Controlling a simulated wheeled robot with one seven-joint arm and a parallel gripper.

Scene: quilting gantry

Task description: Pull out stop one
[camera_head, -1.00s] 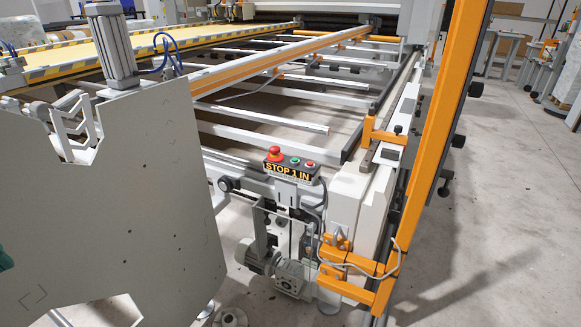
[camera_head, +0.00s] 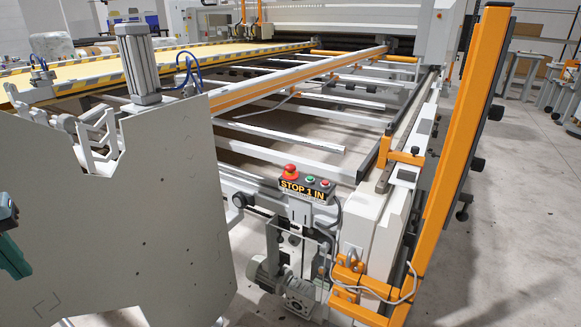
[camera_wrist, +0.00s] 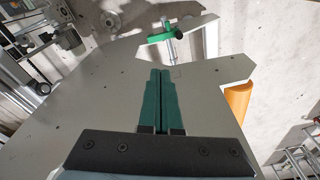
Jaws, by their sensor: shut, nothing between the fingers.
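Stop one is a red mushroom button (camera_head: 291,171) on a small dark control box (camera_head: 306,186) labelled "STOP 1 IN", near the middle of the head view. A green and a red button sit beside it. My gripper (camera_wrist: 160,75) has green fingers, closed together and empty, over a large grey plate in the wrist view. Part of it, green and dark, also shows at the left edge of the head view (camera_head: 14,258). It is well left of the box, touching nothing that I can see. The red button is not visible in the wrist view.
The large grey plate (camera_head: 150,220) stands between my gripper and the control box. An orange upright post (camera_head: 470,140) rises right of the box. A green clamp-like piece on a metal rod (camera_wrist: 167,34) shows in the wrist view. Open floor (camera_head: 520,240) lies at the right.

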